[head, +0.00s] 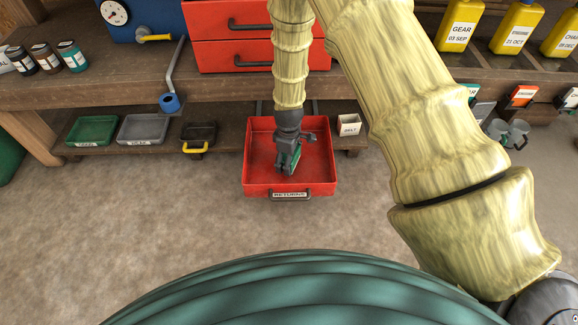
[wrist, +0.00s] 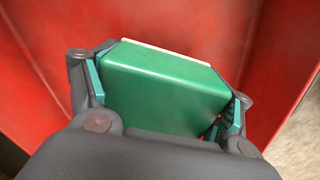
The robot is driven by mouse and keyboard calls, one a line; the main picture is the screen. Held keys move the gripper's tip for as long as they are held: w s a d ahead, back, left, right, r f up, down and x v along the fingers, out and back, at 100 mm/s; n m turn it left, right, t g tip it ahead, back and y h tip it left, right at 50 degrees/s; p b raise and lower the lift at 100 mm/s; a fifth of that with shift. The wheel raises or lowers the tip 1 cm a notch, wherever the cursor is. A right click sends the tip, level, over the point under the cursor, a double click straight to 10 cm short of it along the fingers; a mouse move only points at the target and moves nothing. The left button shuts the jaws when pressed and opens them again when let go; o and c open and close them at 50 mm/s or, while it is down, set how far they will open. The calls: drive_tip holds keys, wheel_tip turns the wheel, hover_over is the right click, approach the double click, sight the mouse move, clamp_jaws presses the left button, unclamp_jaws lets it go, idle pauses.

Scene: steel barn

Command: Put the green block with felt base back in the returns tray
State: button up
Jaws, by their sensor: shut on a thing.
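The green block (wrist: 165,88) fills the middle of the wrist view, with a pale strip, likely the felt base, along its far edge. My gripper (wrist: 165,100) is shut on it, one finger on each side. In the head view my gripper (head: 290,155) points down over the red returns tray (head: 318,180), and the block (head: 289,160) shows small and dark green between the fingers. The tray has a front handle and a label reading RETURNS. The block is inside the tray's outline; I cannot tell whether it touches the tray floor.
On the low shelf left of the tray stand a green tray (head: 92,131), a grey tray (head: 143,129) and a dark bin with a yellow handle (head: 198,137). A small labelled box (head: 350,127) stands to the right. Red drawers (head: 235,52) are above. The floor in front is clear.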

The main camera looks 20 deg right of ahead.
drive_tip(key=shift+f+b, duration=0.5)
drive_tip(key=shift+f, duration=1)
drive_tip(key=shift+f, duration=0.25)
drive_tip(key=o, duration=1.3)
drive_tip(key=shift+f, duration=0.1)
drive_tip(key=shift+r, duration=0.35)
wheel_tip(320, 180, up, 8)
drive_tip(key=p, duration=0.4)
drive_tip(key=shift+f, duration=0.25)
